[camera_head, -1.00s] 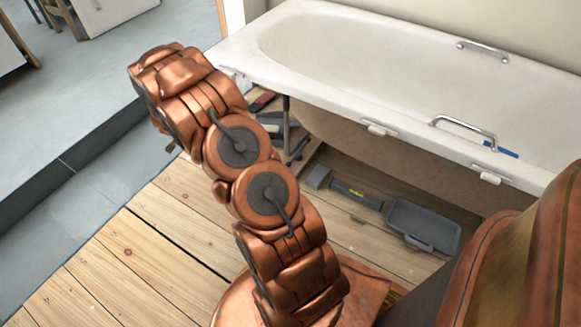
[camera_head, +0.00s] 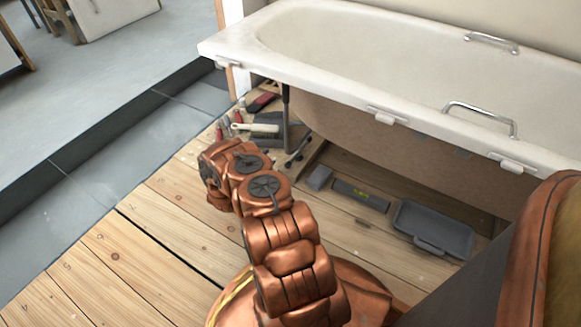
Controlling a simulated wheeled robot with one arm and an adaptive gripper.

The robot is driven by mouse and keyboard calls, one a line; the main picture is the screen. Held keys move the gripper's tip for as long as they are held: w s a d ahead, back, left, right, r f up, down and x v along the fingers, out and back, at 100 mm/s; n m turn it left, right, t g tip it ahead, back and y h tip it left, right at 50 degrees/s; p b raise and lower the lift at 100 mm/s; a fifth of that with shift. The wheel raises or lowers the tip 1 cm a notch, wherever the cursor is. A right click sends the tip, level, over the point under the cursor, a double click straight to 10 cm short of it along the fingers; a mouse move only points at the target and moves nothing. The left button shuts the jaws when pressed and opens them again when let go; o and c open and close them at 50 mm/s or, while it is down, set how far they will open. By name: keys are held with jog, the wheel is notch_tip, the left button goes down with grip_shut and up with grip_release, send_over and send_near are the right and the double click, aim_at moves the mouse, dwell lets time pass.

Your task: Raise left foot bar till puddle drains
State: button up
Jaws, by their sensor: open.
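The white bath (camera_head: 350,60) stands with its rim running from upper left to lower right. A dark upright leg (camera_head: 286,110) shows under its left end, with dark foot parts (camera_head: 298,152) near the floor. I cannot make out a separate foot bar or any adjuster there. No puddle can be made out in the visible part of the basin. My copper arm reaches up from the bottom middle and ends, as far as I can see, left of and in front of the leg. My gripper does not show.
A pale-handled brush (camera_head: 258,128) and red-handled tools (camera_head: 222,128) lie by the bath's left end. A level with a green vial (camera_head: 361,194), a grey block (camera_head: 319,178) and a grey tray (camera_head: 432,228) lie on the boards. Open wooden floor (camera_head: 110,250) is at left; a dark step edge (camera_head: 90,140) runs beyond.

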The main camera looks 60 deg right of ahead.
jog(key=m+g+h+b, duration=0.2)
send_near(291, 161)
jog(key=shift+w+d+f, duration=0.15)
jog(key=shift+d+f, duration=0.05)
jog(key=shift+d, duration=1)
jog(key=d+b, duration=0.3)
jog(key=d, duration=0.3)
jog(key=shift+w+d+f, duration=0.1)
jog(key=shift+d+b, duration=0.3)
jog(key=shift+d, duration=0.45)
grip_shut()
